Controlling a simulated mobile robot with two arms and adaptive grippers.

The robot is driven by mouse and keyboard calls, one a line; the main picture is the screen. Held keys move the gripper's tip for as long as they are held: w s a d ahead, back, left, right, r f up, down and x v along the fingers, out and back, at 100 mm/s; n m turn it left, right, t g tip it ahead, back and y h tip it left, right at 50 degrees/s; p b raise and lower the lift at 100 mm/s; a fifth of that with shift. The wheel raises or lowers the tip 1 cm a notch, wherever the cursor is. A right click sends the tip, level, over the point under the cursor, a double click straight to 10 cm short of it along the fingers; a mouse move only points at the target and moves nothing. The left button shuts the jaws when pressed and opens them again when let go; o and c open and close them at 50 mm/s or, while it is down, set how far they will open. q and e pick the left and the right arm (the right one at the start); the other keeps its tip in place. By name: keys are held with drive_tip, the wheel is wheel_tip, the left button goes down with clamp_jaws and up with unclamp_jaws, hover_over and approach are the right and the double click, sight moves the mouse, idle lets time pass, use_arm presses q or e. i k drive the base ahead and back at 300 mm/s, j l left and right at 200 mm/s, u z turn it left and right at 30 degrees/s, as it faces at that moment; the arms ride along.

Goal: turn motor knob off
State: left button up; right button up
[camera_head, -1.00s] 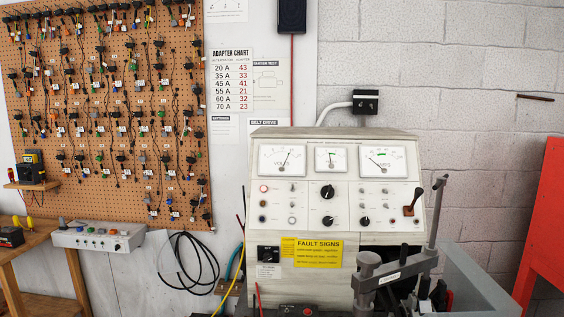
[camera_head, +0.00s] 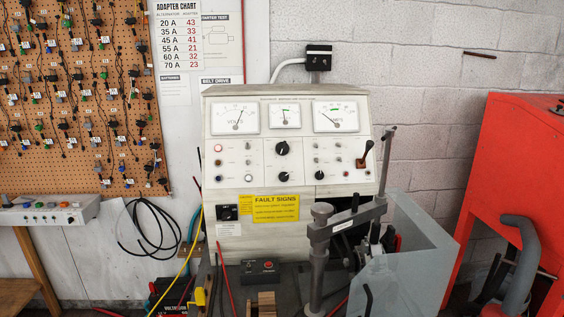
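The white test bench panel (camera_head: 225,165) stands against the wall in the middle of the view. A large black knob (camera_head: 282,148) sits at its centre, with smaller black knobs below it (camera_head: 281,176) and to the right (camera_head: 320,175). A black switch plate (camera_head: 228,212) is at the panel's lower left. The knob labels are too small to read, so I cannot tell which one is the motor knob or how it is set. Neither of my grippers is in view.
A clamp stand (camera_head: 320,235) and a clear guard (camera_head: 410,265) stand before the panel's right side. A small box with a red button (camera_head: 260,270) lies on the bench. A red cabinet (camera_head: 500,150) fills the right. Loose cables (camera_head: 150,228) hang at left.

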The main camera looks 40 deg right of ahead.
sight(283, 177)
drive_tip(key=i+j+z, duration=0.25)
drive_tip(key=j+z, duration=0.2)
drive_tip(key=j, duration=0.2)
drive_tip(key=i+j+z, duration=0.25)
drive_tip(key=j+z, duration=0.25)
drive_tip(key=j, duration=0.2)
